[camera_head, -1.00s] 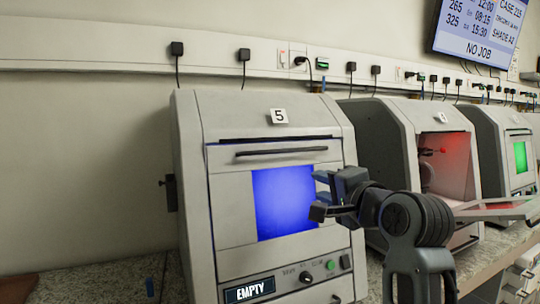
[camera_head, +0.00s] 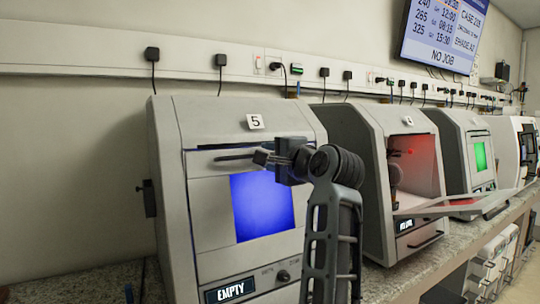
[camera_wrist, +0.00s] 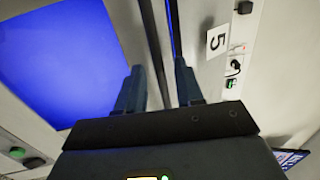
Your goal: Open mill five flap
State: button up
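Mill five (camera_head: 172,200) is a light grey cabinet with a "5" label (camera_head: 255,122) and a display reading EMPTY. Its front flap (camera_head: 211,207) is closed, with a window glowing blue (camera_head: 262,206). A dark horizontal bar handle (camera_head: 232,157) runs along the flap's top. My gripper (camera_head: 263,158) is at the right part of this handle. In the wrist view my gripper (camera_wrist: 160,85) has its two fingers apart, with the handle (camera_wrist: 150,45) running into the gap between them. Whether a finger touches the bar is unclear. My wrist hides the handle's right end.
Mill four (camera_head: 375,190) stands to the right, its flap (camera_head: 455,203) lowered outward and its inside lit red. Another mill (camera_head: 455,150) with a green window stands beyond. A screen (camera_head: 440,35) hangs above.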

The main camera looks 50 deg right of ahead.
jog(key=shift+w, duration=0.2)
jog(key=shift+c, duration=0.2)
grip_shut()
dwell(1.2)
